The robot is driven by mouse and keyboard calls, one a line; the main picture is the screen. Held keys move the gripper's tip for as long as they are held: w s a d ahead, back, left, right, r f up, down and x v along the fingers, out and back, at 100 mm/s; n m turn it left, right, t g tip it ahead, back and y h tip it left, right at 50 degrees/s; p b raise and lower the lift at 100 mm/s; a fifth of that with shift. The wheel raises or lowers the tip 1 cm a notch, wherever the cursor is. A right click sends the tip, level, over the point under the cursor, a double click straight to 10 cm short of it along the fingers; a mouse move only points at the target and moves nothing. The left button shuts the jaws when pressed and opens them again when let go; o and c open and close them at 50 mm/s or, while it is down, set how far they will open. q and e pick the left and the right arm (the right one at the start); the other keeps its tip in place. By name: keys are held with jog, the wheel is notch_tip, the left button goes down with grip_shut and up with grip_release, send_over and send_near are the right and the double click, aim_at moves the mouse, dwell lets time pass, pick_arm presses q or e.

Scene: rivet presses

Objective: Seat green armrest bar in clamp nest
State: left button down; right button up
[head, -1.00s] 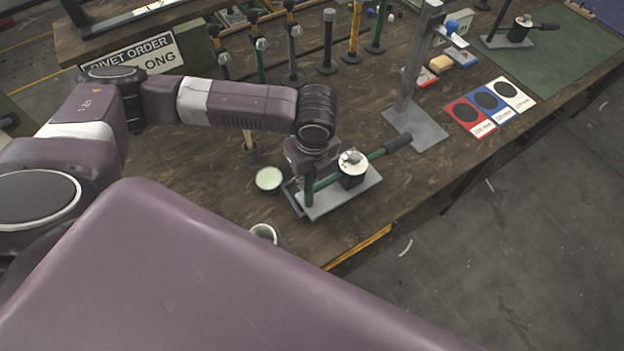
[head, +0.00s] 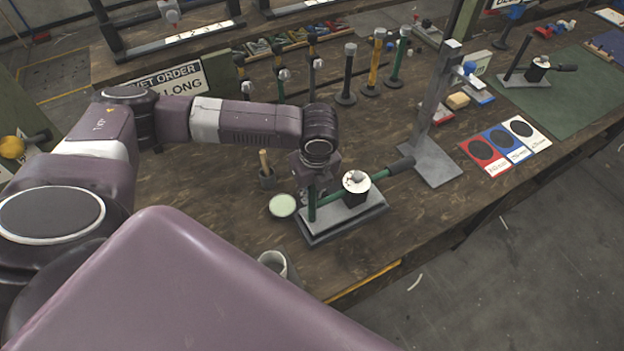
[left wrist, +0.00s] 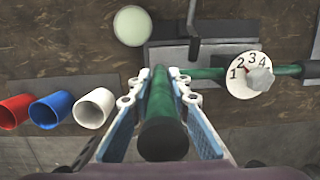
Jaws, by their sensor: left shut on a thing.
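My left gripper (head: 316,193) points down at the left end of the clamp's grey base plate (head: 350,223). In the left wrist view its blue-padded fingers (left wrist: 162,88) are shut on a dark green bar (left wrist: 163,128), seen nearly end-on. In the head view an upright green piece (head: 312,206) shows below the gripper. A green arm (left wrist: 208,73) runs right from by the fingertips, past a white numbered dial (left wrist: 248,75), which also shows in the head view (head: 356,181). A black grip (head: 400,165) ends that arm. Whether the held bar touches the nest is hidden. My right gripper is out of view.
A pale disc (head: 282,205) and a holder with a wooden handle (head: 266,178) stand left of the clamp. A grey post stand (head: 432,160) stands to its right. Red, blue and white cups (left wrist: 52,108) are near the table edge. Several upright posts stand behind.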

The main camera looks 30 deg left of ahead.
pick_arm(q)
jog(key=shift+f, duration=0.1)
jog(key=shift+f+p, duration=0.15)
jog(key=shift+p, duration=0.15)
dwell(0.4)
jog(key=shift+p, duration=0.5)
dwell(0.8)
jog(key=shift+p, duration=0.5)
jog(key=shift+p, duration=0.45)
